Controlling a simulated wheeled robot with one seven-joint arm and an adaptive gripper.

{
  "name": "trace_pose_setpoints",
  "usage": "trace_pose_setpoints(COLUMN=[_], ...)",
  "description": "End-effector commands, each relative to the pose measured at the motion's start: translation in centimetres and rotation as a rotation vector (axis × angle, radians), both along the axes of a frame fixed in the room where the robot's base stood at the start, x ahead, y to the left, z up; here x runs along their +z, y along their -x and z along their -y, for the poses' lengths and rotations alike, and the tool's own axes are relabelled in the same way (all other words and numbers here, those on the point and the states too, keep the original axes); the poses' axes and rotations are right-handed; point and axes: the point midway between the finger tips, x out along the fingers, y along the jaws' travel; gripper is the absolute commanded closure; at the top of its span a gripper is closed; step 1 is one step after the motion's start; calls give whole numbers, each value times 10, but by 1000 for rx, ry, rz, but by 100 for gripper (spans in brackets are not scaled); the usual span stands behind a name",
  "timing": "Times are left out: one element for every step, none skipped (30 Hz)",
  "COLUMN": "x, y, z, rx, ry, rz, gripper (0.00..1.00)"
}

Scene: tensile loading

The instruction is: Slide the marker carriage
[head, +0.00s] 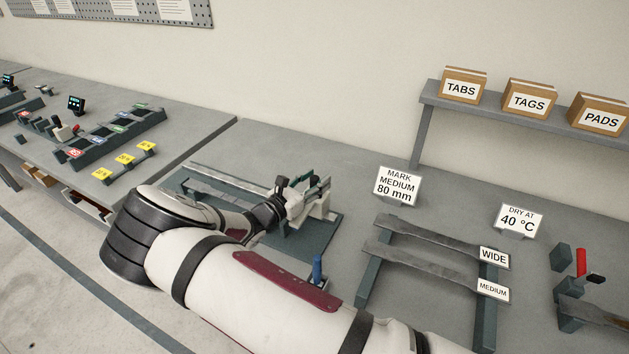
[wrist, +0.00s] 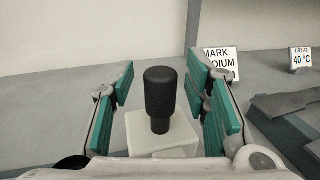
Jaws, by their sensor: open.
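The marker carriage (wrist: 155,131) is a pale block with a black cylindrical knob (wrist: 161,92) standing upright on top, in the middle of the wrist view. My gripper (wrist: 160,100) is open, with one teal-padded finger on each side of the knob and a gap visible on both sides. In the head view my gripper (head: 300,190) is at the marking fixture, and the knob is hidden or too small to tell there. The fixture has a dark base plate (head: 316,242) and a long pale rail (head: 235,178). My arm covers part of the fixture.
A sign reading "MARK MEDIUM 80 mm" (head: 397,186) stands right of the fixture. A rack holds WIDE (head: 494,257) and MEDIUM (head: 492,291) strips. A blue upright piece (head: 317,269) is near the plate's front. A shelf (head: 500,108) with boxes stands behind.

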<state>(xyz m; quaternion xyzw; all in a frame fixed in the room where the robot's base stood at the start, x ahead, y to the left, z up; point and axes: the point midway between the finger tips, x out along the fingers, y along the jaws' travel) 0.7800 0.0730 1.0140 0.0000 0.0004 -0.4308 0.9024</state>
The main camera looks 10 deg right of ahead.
Motion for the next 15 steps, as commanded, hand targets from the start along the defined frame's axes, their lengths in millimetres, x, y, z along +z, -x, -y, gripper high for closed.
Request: trace_pose_setpoints(x=[0, 0, 0, 0, 0, 0, 0, 0, 0, 0, 0, 0, 0, 0, 0], y=[1, 1, 3, 5, 7, 10, 13, 17, 22, 26, 30, 35, 39, 43, 48], z=[-1, -2, -5, -7, -9, -14, -18, -22, -29, -34, -39, -46, -50, -55, -61], rx=[1, 1, 1, 1, 2, 2, 3, 4, 4, 3, 4, 4, 4, 3, 3], ry=[0, 0, -1, -1, -1, -1, -1, 0, -1, -2, -1, -1, -2, -2, -1], rz=[0, 0, 1, 1, 0, 0, -1, 0, 0, 0, 0, 0, -1, -1, -1], gripper=[57, 57, 57, 57, 57, 57, 57, 57, 57, 57, 57, 57, 57, 57, 57])
